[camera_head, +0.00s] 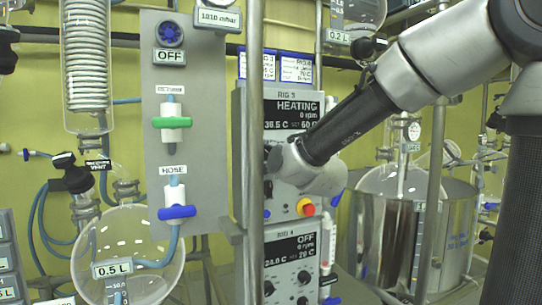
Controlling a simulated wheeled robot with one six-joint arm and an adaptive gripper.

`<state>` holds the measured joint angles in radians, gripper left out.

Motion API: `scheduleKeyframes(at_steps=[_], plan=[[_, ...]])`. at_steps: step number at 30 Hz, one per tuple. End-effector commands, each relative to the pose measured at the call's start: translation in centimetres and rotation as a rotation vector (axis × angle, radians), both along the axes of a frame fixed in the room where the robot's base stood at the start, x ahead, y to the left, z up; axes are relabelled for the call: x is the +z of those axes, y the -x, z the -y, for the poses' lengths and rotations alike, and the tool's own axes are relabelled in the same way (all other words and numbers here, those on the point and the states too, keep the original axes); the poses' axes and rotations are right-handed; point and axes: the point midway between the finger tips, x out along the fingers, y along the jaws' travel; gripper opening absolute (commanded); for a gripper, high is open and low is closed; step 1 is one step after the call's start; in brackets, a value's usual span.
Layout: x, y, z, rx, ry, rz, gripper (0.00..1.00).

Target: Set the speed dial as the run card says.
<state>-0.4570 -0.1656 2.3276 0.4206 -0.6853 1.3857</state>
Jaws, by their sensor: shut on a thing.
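The RIG 3 control box (285,97) stands behind a metal post, and its screen reads HEATING, 0 rpm, about 38.5 C and a set value near 60. My gripper (273,160) is at the front of this box, shut on a dial there. The dial is hidden by my gripper and wrist, so its pointer and label do not show. Two blue-headed run cards (268,67) and (297,70) hang above the box. Their small print is too blurred to read fully.
Below is the RIG 4 box (290,242), showing OFF, with several knobs. A red and yellow button (306,207) sits under my wrist. The metal post (255,130) stands close left of my gripper. A valve panel (188,70) and round flask (127,250) are left; a steel bath (455,225) is right.

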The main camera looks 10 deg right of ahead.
Motion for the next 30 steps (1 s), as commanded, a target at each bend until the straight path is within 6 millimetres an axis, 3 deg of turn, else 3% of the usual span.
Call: scheduleKeyframes(at_steps=[17, 18, 21, 30], plan=[[-0.19, 0.02, 0.05, -0.002, -0.035, -0.011, 0.12], [-0.19, 0.02, 0.06, -0.002, -0.035, -0.011, 0.38], [-0.17, 0.01, 0.04, -0.001, -0.035, -0.01, 0.56], [-0.07, 0.03, 0.02, 0.0, -0.034, -0.008, 0.58]])
